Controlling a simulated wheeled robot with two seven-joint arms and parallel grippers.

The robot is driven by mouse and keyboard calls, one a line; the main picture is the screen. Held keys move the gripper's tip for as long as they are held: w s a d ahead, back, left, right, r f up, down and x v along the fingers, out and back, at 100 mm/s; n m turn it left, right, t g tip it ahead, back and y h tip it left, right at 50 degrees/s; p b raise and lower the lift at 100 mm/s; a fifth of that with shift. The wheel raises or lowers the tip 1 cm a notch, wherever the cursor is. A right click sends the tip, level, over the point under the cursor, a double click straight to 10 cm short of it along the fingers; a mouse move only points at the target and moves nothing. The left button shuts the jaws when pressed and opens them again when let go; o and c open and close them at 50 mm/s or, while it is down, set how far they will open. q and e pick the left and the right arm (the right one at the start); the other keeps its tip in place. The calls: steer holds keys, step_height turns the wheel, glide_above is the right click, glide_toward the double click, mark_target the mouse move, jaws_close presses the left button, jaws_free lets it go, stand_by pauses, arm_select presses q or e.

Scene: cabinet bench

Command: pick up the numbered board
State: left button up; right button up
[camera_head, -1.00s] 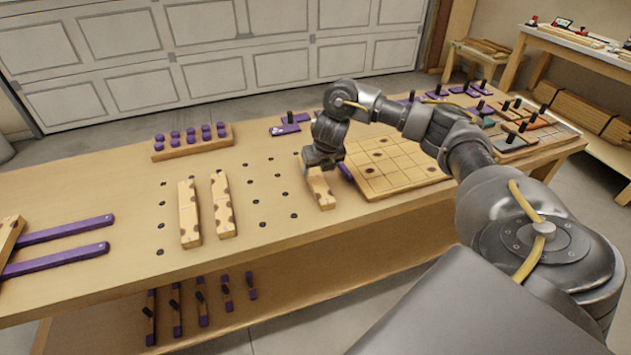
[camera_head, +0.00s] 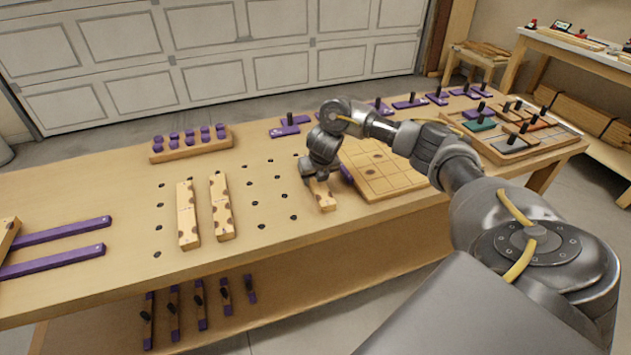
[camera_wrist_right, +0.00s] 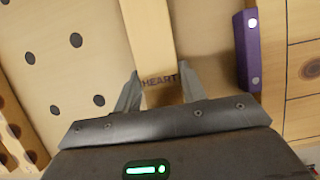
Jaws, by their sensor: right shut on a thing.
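A narrow light-wood board (camera_head: 324,197) lies at the middle of the bench, beside the gridded board. My right gripper (camera_head: 318,175) is over it, with its fingers on the board's two long sides. In the right wrist view the board (camera_wrist_right: 150,35) runs up between the fingers of my right gripper (camera_wrist_right: 160,88), shut on it, and bears the word HEART. No numbers can be read on it. The gripper hides part of the board in the head view, and I cannot tell whether it is off the bench top. My left gripper is out of view.
Two similar notched boards (camera_head: 188,220) (camera_head: 221,210) lie to the left, with rows of holes around them. The gridded board (camera_head: 385,180) and a purple bar (camera_wrist_right: 248,50) are close on the right. A rack of purple knobs (camera_head: 190,146) stands behind.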

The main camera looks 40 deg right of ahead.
steer(key=shift+w+r, duration=0.1)
steer(key=shift+r, duration=0.4)
step_height(320, 180, up, 2)
steer(key=shift+r, duration=0.25)
arm_select(q)
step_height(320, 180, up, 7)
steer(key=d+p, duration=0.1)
steer(key=p, duration=0.6)
arm_select(e)
steer(key=s+a+r, duration=0.1)
steer(key=a+r, duration=0.2)
steer(key=a, duration=0.1)
steer(key=s+a+r, duration=0.2)
steer(key=a+r, duration=0.1)
steer(key=a, duration=0.2)
steer(key=s+a+r, duration=0.2)
steer(key=a+r, duration=0.1)
steer(key=a, duration=0.1)
steer(key=shift+a+r, duration=0.15)
steer(key=shift+r, duration=0.1)
